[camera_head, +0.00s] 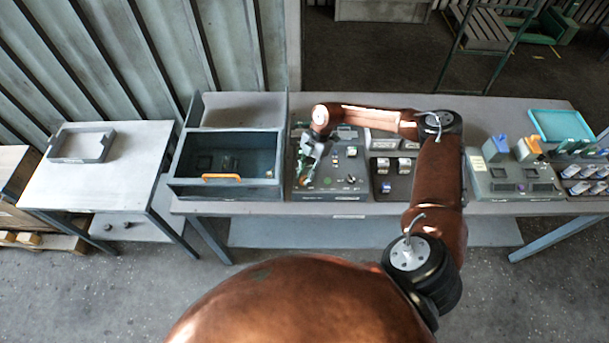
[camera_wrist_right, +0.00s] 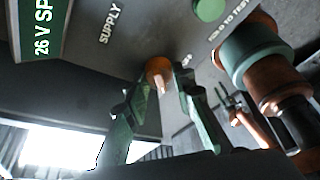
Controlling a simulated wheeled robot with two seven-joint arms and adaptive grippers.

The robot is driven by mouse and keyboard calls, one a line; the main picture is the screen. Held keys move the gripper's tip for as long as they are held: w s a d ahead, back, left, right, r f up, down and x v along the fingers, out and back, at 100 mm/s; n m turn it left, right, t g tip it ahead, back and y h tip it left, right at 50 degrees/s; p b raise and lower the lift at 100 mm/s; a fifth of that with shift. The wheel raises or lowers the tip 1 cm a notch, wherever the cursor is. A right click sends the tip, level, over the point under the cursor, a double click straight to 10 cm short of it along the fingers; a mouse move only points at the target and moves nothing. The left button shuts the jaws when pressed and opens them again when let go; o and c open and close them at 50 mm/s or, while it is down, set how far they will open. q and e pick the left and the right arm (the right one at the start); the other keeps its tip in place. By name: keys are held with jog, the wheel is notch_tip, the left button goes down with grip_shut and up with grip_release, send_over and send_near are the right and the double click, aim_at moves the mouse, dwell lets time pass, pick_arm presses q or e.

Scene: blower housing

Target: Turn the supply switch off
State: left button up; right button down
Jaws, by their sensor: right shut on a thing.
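The supply switch (camera_wrist_right: 158,68) is a small orange-brown lever on a grey panel, beside the printed word SUPPLY in the right wrist view. The same panel (camera_head: 322,189) lies on the bench in the head view, left of centre. My right gripper (camera_wrist_right: 163,84) has its green fingers closed around the lever. In the head view my right gripper (camera_head: 305,170) is over the panel's left side and hides the switch there. The lever's on or off position cannot be told. My left gripper is in neither view.
A dark open box (camera_head: 181,184) with an orange handle stands left of the panel. A second module (camera_head: 391,168) with white-topped switches is to its right. In the wrist view a green and copper cylinder (camera_wrist_right: 255,55) stands close right of the fingers.

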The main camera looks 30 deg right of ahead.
jog(key=n+b, duration=0.1)
jog(key=n, duration=0.1)
jog(key=n+g+b, duration=0.1)
jog(key=n, duration=0.1)
jog(key=shift+w+a+f+n+g+h, duration=0.1)
jog(key=shift+w+n+g+h, duration=0.1)
jog(key=shift+n+g+h, duration=0.15)
jog(key=n+b, duration=0.1)
jog(key=n, duration=0.1)
jog(key=n+g+h+b, duration=0.1)
jog(key=n, duration=0.1)
jog(key=shift+a+n+h, duration=0.1)
jog(key=shift+n+h, duration=0.15)
jog(key=shift+n, duration=0.1)
jog(key=n, duration=0.2)
jog(key=n+h+b, duration=0.1)
jog(key=n, duration=0.1)
jog(key=shift+w+a+g+h, duration=0.1)
jog(key=shift+g+h, duration=0.15)
jog(key=shift+h, duration=0.05)
jog(key=shift+n+h+b, duration=0.7)
jog(key=shift+n+b, duration=0.05)
jog(key=shift+n, duration=1.35)
jog(key=c, duration=1.7)
grip_release()
jog(key=shift+o, duration=0.2)
